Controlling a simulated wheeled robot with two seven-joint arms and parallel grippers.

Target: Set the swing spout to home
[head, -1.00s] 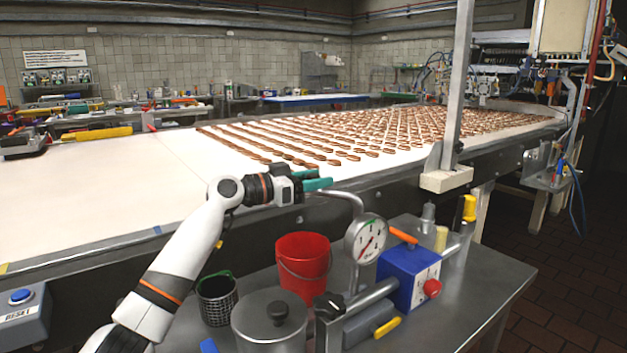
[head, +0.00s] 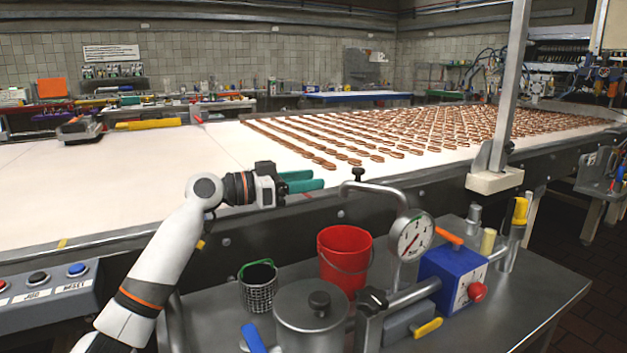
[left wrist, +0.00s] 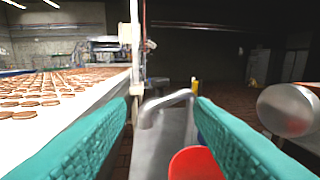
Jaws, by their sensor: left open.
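The swing spout (head: 378,187) is a curved grey metal pipe above the cart, beside the pressure gauge. Its free end points left toward the conveyor edge and has a black knob (head: 359,174) on top. My left gripper (head: 308,182) has teal fingers, spread open and empty. It hovers left of the spout's free end, near the belt's front edge, with a gap between them. In the left wrist view the spout (left wrist: 165,99) shows ahead, between the two open fingers (left wrist: 160,106), not touching them as far as I can tell. My right gripper is not in view.
A red bucket (head: 345,262), a lidded steel pot (head: 310,310) and a wire basket (head: 259,289) stand on the cart below. The round gauge (head: 411,237) and a blue box (head: 448,275) are to the right. A metal post (head: 512,90) rises at the conveyor edge.

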